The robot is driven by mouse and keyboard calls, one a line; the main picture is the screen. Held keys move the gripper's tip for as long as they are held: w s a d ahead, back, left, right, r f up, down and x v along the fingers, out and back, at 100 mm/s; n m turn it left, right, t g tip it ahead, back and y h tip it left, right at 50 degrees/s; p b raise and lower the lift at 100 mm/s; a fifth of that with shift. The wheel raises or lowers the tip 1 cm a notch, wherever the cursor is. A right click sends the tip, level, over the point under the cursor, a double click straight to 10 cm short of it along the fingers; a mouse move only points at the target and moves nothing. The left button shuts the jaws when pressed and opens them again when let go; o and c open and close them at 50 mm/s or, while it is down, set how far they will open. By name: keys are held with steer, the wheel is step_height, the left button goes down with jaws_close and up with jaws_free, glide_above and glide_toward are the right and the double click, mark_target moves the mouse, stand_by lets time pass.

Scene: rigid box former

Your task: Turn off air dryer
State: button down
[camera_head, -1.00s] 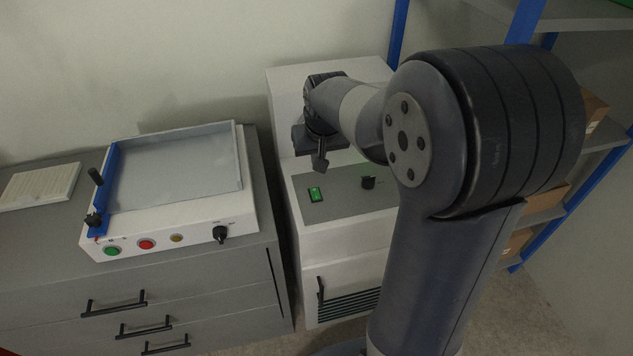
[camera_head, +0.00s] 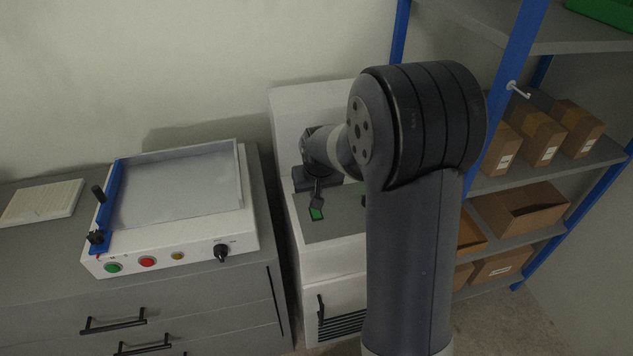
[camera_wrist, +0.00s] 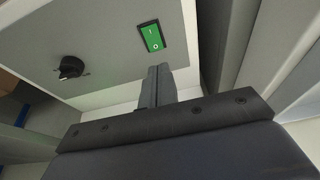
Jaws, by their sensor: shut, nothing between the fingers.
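The air dryer (camera_head: 310,262) is a white cabinet with a grey top panel, standing right of the drawer unit. A green rocker switch (camera_wrist: 152,36) marked I and O sits on its panel; it also shows partly in the head view (camera_head: 317,214). A black rotary knob (camera_wrist: 71,67) is on the same panel, mostly hidden behind my arm in the head view. My gripper (camera_wrist: 160,70) is shut and empty, its fingertips close to the O end of the switch. I cannot tell whether they touch it. In the head view my gripper (camera_head: 317,203) is over the switch.
A white box former (camera_head: 185,240) with green, red and yellow buttons and a black knob stands on the grey drawer unit (camera_head: 40,285) at left. Blue-framed shelves with cardboard boxes (camera_head: 543,140) are at right.

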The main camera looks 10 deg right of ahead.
mark_target(314, 212)
steer(key=x, duration=0.6)
steer(key=shift+s, duration=0.4)
steer(key=shift+w+f, duration=0.1)
steer(key=shift+f, duration=0.2)
steer(key=shift+s+b, duration=0.35)
steer(key=shift+s, duration=0.55)
steer(key=shift+r, duration=0.1)
